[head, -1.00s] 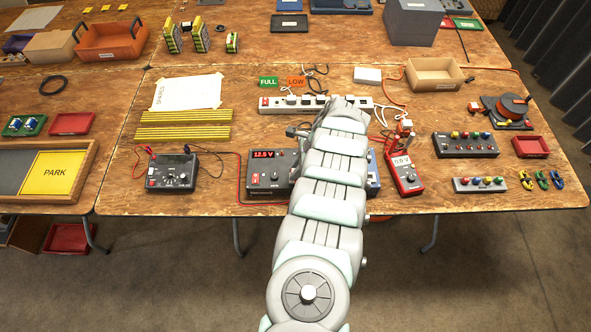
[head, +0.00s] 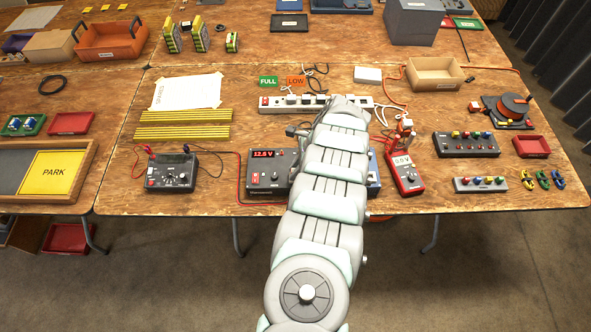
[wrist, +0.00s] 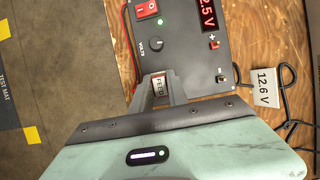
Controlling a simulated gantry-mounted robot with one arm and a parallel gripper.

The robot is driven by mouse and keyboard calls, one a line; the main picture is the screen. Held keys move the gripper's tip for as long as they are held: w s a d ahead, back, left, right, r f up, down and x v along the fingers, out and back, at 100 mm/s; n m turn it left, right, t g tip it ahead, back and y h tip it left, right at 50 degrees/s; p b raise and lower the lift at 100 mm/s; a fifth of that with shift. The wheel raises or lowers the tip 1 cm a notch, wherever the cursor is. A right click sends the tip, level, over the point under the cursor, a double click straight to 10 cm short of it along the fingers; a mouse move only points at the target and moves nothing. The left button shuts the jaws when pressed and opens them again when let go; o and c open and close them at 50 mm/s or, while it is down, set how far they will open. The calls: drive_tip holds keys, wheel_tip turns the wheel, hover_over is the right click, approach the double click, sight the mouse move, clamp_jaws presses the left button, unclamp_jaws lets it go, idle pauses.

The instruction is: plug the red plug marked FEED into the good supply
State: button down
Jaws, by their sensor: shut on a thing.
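In the wrist view my gripper (wrist: 160,92) is shut on the plug marked FEED (wrist: 159,84), whose pale label shows between the fingers. The plug's tip is hidden, so I cannot tell whether it touches the supply. The fingers overlap the edge of a dark supply (wrist: 185,68) with a red rocker switch, a VOLTS knob, a red plus terminal and a partly cut-off display ending in 2.5 V. In the head view a supply (head: 262,191) reads about 12.5 V, left of my arm. My arm hides most of another, bluish supply (head: 373,177) and the gripper.
A tag reading 12.6 V (wrist: 264,86) and black cables lie beside the supply. A red multimeter (head: 405,177) stands right of my arm, a black control box (head: 171,173) at left. A white power strip (head: 280,103) runs behind. Bare wood lies along the front edge.

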drive_tip(key=shift+f+b, duration=0.5)
drive_tip(key=shift+b, duration=0.2)
idle(1.3)
drive_tip(key=c, duration=1.2)
unclamp_jaws()
drive_tip(key=shift+o, duration=0.3)
drive_tip(key=shift+o, duration=1.2)
drive_tip(key=shift+r+p, duration=2)
drive_tip(key=shift+r, duration=1.75)
